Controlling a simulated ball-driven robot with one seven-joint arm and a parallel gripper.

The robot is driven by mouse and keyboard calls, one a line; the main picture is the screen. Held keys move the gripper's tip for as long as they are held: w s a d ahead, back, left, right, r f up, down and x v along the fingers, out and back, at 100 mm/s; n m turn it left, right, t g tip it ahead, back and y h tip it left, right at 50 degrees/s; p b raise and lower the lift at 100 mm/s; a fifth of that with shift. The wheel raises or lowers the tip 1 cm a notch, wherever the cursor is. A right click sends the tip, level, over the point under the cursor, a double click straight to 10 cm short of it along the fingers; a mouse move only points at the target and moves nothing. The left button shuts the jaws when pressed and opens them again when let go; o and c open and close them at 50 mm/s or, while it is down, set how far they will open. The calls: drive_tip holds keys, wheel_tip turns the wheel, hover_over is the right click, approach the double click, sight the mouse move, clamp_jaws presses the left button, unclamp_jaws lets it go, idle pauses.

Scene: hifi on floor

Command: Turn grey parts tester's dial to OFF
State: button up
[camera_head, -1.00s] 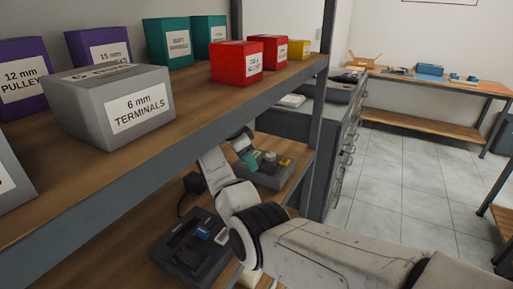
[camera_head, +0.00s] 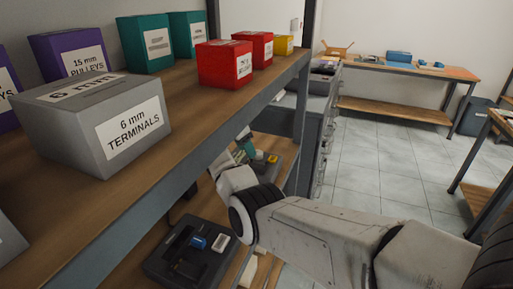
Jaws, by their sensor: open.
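The grey parts tester (camera_head: 280,167) sits on the lower shelf, partly hidden behind my arm. A small yellow part (camera_head: 272,159) shows on its top. A small pale round shape beside the yellow part looks like the dial, but its setting is too small to read. My gripper (camera_head: 246,150) is at the tester's left side in the picture, with its teal tips near the tester's top. It is open. I cannot tell whether the tips touch the dial or stand apart from it.
A dark device (camera_head: 165,262) with blue and white parts lies on the lower shelf, nearer me. The upper shelf (camera_head: 150,170) holds a grey terminals box (camera_head: 95,125) and red boxes (camera_head: 224,65), above my arm. A drawer cabinet (camera_head: 318,125) stands behind.

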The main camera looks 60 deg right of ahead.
sight(258, 152)
drive_tip(key=s+d, duration=0.1)
drive_tip(key=d, duration=0.2)
drive_tip(key=shift+s+r, duration=0.1)
drive_tip(key=shift+s, duration=0.25)
drive_tip(key=shift+p+x, duration=0.55)
drive_tip(key=shift+x, duration=0.45)
drive_tip(key=shift+d+f, duration=0.15)
drive_tip(key=shift+f, duration=0.4)
drive_tip(key=c, duration=0.8)
drive_tip(key=shift+o, duration=0.2)
